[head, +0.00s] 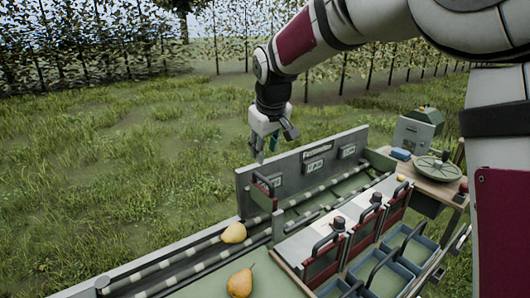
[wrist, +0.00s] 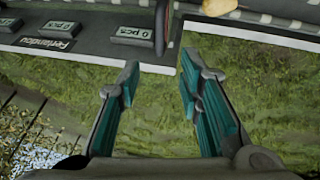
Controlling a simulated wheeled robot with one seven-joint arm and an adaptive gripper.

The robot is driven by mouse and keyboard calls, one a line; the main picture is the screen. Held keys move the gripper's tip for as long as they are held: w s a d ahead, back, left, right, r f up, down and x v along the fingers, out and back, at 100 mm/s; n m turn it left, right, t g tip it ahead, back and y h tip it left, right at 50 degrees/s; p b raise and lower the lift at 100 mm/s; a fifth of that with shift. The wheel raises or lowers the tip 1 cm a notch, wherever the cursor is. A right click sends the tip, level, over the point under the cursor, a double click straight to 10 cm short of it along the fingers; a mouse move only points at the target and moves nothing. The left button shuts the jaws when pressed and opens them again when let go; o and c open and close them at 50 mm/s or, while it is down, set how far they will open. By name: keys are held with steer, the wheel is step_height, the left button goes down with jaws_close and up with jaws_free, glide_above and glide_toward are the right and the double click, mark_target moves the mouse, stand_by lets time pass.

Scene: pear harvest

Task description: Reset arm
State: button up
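My gripper (head: 269,142) hangs at the end of my raised arm in the head view, beyond the back panel of the sorting table. In the wrist view my gripper (wrist: 160,100) has its two teal-lined fingers apart with nothing between them. Grass shows in the gap. The panel with its labels lies past the fingertips at the top of that view.
A sorting table (head: 190,258) holds a yellow pear (head: 234,233) on its rails and another pear (head: 240,283) nearer. Red-fronted gates (head: 324,260) and blue-grey bins (head: 388,281) stand at right. A side table (head: 436,172) carries a scale. Open grass lies left.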

steer(key=s+d+r+m, duration=0.2)
steer(key=s+d+r, duration=0.1)
steer(key=s+d, duration=0.4)
steer(key=s+d+r+m, duration=0.1)
steer(key=s+d+r, duration=0.25)
steer(key=s, duration=0.55)
steer(key=s+d+f+m, duration=0.2)
steer(key=s+d, duration=0.1)
steer(key=s, duration=0.6)
steer(key=s+d+f+m, duration=0.2)
steer(key=s+d, duration=0.1)
steer(key=s, duration=0.7)
steer(key=shift+s+d+f+h, duration=0.25)
steer(key=shift+d+f+h, duration=0.1)
steer(key=shift+h, duration=0.05)
